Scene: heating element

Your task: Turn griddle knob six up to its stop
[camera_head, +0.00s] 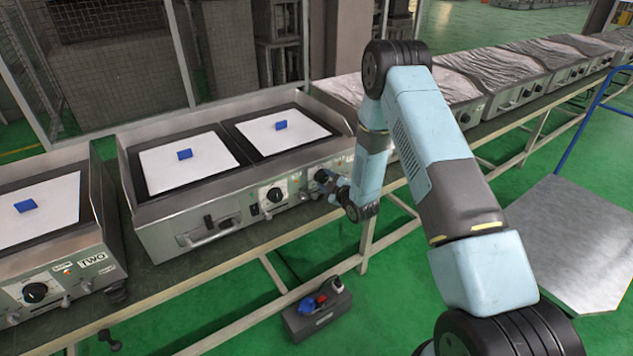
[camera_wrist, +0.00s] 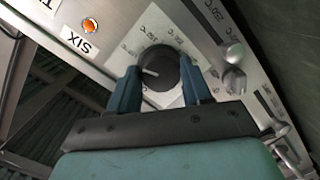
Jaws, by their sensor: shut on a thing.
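Griddle knob six (camera_wrist: 160,72) is a round black knob with a white pointer line, on a pale dial plate with temperature marks. A "SIX" label (camera_wrist: 80,40) and a lit orange lamp (camera_wrist: 90,25) are beside it in the wrist view. My gripper (camera_wrist: 159,65) has its two blue fingers on either side of the knob and is shut on it. The pointer line points to the left in the wrist view.
Another black dial (camera_head: 275,195) is to the left on the same panel. A metal lever (camera_wrist: 235,58) sits close to the right finger in the wrist view. Griddle TWO (camera_head: 60,275) stands at left. A dark box (camera_head: 318,312) with plugs lies on the green floor.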

